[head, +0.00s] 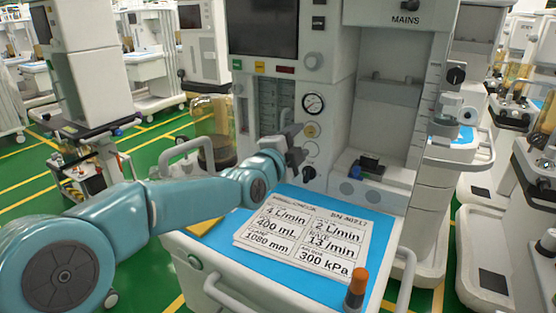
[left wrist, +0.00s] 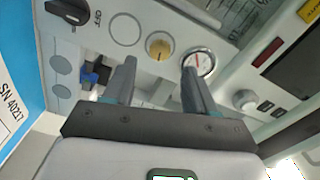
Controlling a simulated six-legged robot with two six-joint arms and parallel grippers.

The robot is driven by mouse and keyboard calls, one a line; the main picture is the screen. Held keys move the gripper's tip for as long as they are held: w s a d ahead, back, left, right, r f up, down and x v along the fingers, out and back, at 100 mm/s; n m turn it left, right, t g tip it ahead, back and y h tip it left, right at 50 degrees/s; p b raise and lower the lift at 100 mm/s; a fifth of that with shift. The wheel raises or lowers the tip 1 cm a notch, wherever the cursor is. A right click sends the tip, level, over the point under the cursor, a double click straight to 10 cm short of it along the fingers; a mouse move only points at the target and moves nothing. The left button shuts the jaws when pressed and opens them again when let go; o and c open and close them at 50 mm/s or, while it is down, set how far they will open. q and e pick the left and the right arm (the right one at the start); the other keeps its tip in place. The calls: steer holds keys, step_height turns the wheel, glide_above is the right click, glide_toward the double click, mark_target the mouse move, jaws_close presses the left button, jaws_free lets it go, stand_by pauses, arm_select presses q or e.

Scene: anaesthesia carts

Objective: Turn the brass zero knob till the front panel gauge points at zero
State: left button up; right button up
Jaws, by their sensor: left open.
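The round front panel gauge (head: 313,104) has a white face and dark rim; it also shows in the left wrist view (left wrist: 198,62), partly behind a finger. Its needle reading is too small to tell. The brass zero knob (head: 311,130) sits just below the gauge on the panel. In the left wrist view the brass knob (left wrist: 159,46) appears beyond the gap between the fingertips. My left gripper (head: 297,143) is open in front of the panel, its fingers (left wrist: 157,70) apart with nothing between them. My right gripper is not in view.
A black knob (head: 308,173) sits lower on the panel. Below, a blue worktop (head: 215,238) carries a printed card (head: 300,245) and an orange-capped bottle (head: 356,288). An amber canister (head: 213,125) stands left of the panel. Other carts stand on both sides.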

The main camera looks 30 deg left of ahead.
arm_select(q)
steer(key=s, duration=1.1)
steer(key=shift+s+d, duration=0.2)
steer(key=shift+d, duration=0.15)
